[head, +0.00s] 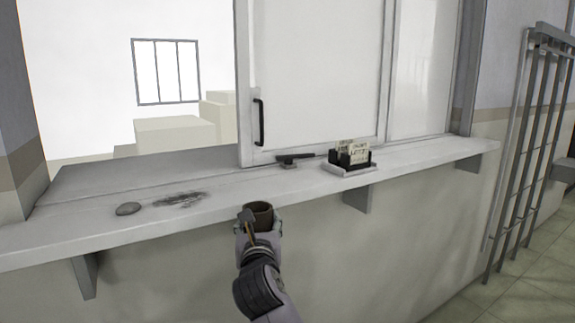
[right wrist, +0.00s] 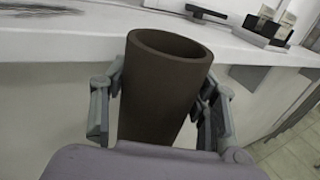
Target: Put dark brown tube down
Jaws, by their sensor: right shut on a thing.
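The dark brown tube (head: 258,215) is a hollow cylinder with its open end up. It also shows large in the right wrist view (right wrist: 160,90), tilted slightly. My right gripper (head: 257,226) is shut on the tube, with a finger on each side of it. In the head view the tube is at the front edge of the long pale counter (head: 90,233), and its lower part is hidden by my gripper. I cannot tell whether the tube is over the counter or just in front of it. My left gripper is not in view.
A grey stone-like disc (head: 128,209) and a dark smudge (head: 180,199) lie on the counter at left. A black holder with cards (head: 350,155) stands on it at right, beside a small dark object (head: 294,159). A sliding window (head: 315,75) rises behind.

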